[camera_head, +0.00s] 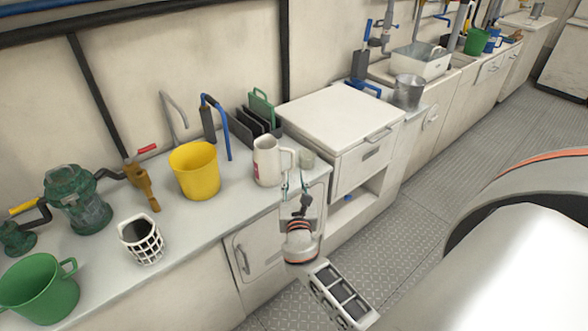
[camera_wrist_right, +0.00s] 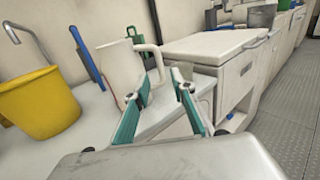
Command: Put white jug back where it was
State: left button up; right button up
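The white jug (camera_head: 266,162) stands upright on the counter, with a reddish label on its side and its handle toward the right. It also shows in the right wrist view (camera_wrist_right: 120,72), its handle at the right and its lower part partly behind a finger. My right gripper (camera_head: 295,184) is just in front of the jug, at the counter's front edge. Its two green fingers are spread in the right wrist view (camera_wrist_right: 161,80), with nothing visibly held between them. Whether a finger touches the jug cannot be told. My left gripper is not in view.
A yellow bucket (camera_head: 195,170) stands left of the jug, a small cup (camera_head: 307,159) right of it. Behind are dark upright holders (camera_head: 258,124) and a blue bent tube (camera_head: 224,135). A raised white cabinet (camera_head: 338,117) blocks the right. Bare counter (camera_head: 215,217) lies in front of the bucket.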

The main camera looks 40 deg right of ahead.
jog(key=s+a+f+m+g+y, duration=0.1)
jog(key=s+a+f+m+y, duration=0.35)
jog(key=s+f+m, duration=0.25)
jog(key=s+a+f+m+g+y, duration=0.2)
jog(key=s+a+f+m+y, duration=0.1)
jog(key=s+a+f+m, duration=0.4)
jog(key=s+a+f+m+y, duration=0.2)
jog(key=s+a+m, duration=0.2)
jog(key=s+m, duration=0.1)
jog(key=s+a+f+m+g+y, duration=0.1)
jog(key=s+a+f+m+y, duration=0.1)
jog(key=s+a+m, duration=0.2)
jog(key=s+m, duration=0.2)
jog(key=s, duration=0.1)
jog(key=shift+a+g+y, duration=0.15)
jog(key=shift+g+y, duration=0.15)
jog(key=shift+y, duration=0.05)
jog(key=shift+r, duration=0.1)
pick_arm(q)
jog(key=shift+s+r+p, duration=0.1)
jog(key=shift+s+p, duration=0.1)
jog(key=shift+p, duration=0.3)
pick_arm(e)
jog(key=shift+s+a+r, duration=0.1)
jog(key=shift+s+r, duration=0.05)
jog(key=shift+r, duration=0.15)
